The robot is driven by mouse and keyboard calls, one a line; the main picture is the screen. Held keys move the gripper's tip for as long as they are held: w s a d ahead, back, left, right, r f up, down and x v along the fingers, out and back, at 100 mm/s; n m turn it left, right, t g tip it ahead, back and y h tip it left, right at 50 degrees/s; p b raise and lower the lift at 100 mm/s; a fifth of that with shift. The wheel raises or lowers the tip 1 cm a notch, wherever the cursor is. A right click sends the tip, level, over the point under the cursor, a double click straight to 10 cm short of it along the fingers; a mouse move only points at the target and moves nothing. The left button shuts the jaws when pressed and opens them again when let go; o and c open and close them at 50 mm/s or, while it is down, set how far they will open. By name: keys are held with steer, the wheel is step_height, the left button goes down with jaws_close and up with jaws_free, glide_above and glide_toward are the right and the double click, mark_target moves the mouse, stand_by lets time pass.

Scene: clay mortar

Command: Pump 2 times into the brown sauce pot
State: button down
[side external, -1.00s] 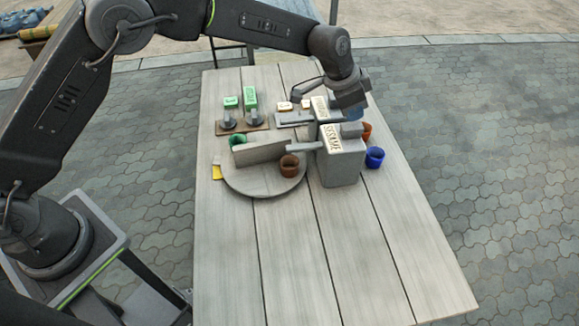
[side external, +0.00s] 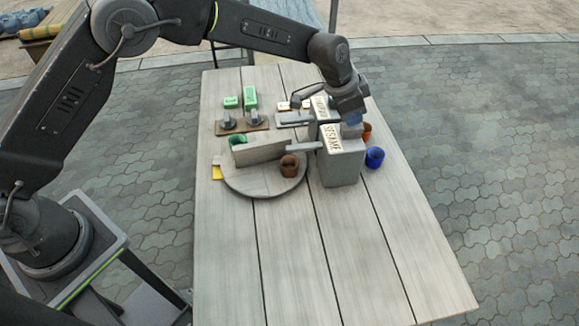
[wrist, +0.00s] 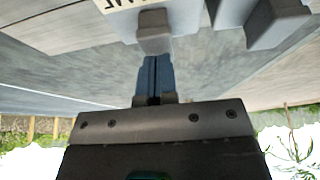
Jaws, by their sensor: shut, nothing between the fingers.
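The brown sauce pot (side external: 289,166) stands on the round grey turntable (side external: 250,188), by the end of the front spout. The grey dispenser labelled SESAME (side external: 341,168) stands right of it, its spout (side external: 304,148) reaching left over the turntable's edge. My gripper (side external: 354,119) is shut and empty, with its blue fingertips pointing down at the top of this dispenser. In the wrist view the shut fingers (wrist: 154,76) reach to the grey pump head (wrist: 154,38) below the lettering. I cannot tell whether they touch it.
A second labelled dispenser (side external: 319,107) stands just behind. A blue pot (side external: 375,157) and an orange-brown pot (side external: 367,131) are to the right. The table's front is clear.

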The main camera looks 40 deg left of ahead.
steer(key=shift+f, duration=0.15)
steer(key=shift+f, duration=0.85)
steer(key=shift+r, duration=1.7)
steer(key=shift+f, duration=0.2)
steer(key=shift+f, duration=0.5)
